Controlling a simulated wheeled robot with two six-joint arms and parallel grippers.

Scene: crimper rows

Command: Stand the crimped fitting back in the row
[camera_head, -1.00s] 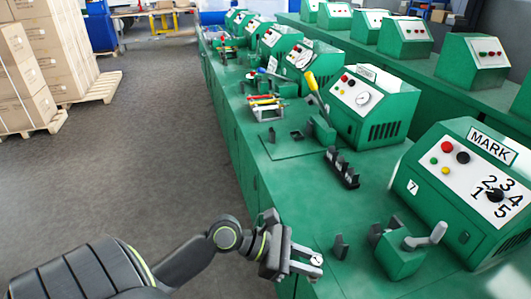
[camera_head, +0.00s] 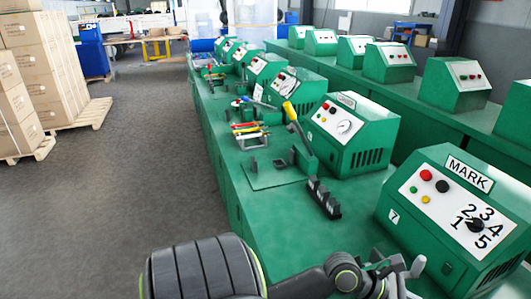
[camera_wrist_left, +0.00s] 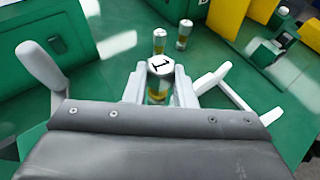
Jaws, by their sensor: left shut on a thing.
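In the left wrist view, my left gripper (camera_wrist_left: 160,88) is shut on a fitting (camera_wrist_left: 159,91) with a pale hexagonal top marked "1" and a yellowish body. Two similar fittings, one nearer (camera_wrist_left: 159,41) and one to its right (camera_wrist_left: 184,35), stand on the green surface beyond it. Whether the held fitting touches the surface is unclear. In the head view my left gripper (camera_head: 385,286) is at the bottom edge, in front of the MARK machine; the fitting cannot be made out there. My right gripper is not in view.
The green MARK machine (camera_head: 455,218) stands right of my left gripper. A grey lever (camera_wrist_left: 42,75) is close at left in the wrist view. More green machines line the bench.

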